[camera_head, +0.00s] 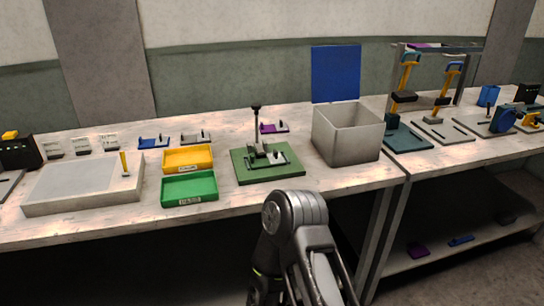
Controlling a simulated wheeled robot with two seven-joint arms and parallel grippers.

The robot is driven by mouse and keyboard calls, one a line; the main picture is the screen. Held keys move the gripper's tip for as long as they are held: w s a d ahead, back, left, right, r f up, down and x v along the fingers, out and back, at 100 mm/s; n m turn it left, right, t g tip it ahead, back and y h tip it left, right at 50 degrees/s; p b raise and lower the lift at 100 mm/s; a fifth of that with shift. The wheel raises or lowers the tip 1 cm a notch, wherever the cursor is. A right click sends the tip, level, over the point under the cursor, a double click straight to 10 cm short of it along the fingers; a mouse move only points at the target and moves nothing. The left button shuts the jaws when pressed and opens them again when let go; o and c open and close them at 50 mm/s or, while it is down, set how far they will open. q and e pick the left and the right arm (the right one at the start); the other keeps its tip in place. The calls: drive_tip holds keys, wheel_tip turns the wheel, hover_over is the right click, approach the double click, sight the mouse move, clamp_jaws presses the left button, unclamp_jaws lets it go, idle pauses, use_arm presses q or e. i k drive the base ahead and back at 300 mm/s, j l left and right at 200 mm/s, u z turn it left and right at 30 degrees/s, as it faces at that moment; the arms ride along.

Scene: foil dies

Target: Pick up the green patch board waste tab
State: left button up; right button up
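A green board (243,173) lies flat on the table near the middle, with a grey fixture plate (280,161) and an upright dark lever (256,125) on it. I cannot make out a separate green waste tab on or beside it; it may be too small or hidden. A grey and black link of one of my arms rises at the bottom centre, in front of the table's front edge. It shows no fingers. Neither of my grippers is in view.
A green tray (189,189) and a yellow tray (188,160) stand left of the board. A grey bin (347,138) with a raised blue panel (336,73) stands right. A pale slab (84,186) lies far left. Small fixtures line the back; a second table holds several tools.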

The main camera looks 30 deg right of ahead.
sight(274, 158)
drive_tip(key=i+l+z, duration=0.2)
drive_tip(key=l, duration=0.25)
drive_tip(key=i+l+z, duration=0.2)
drive_tip(key=l, duration=0.25)
drive_tip(key=i+l+z, duration=0.2)
drive_tip(key=l, duration=0.25)
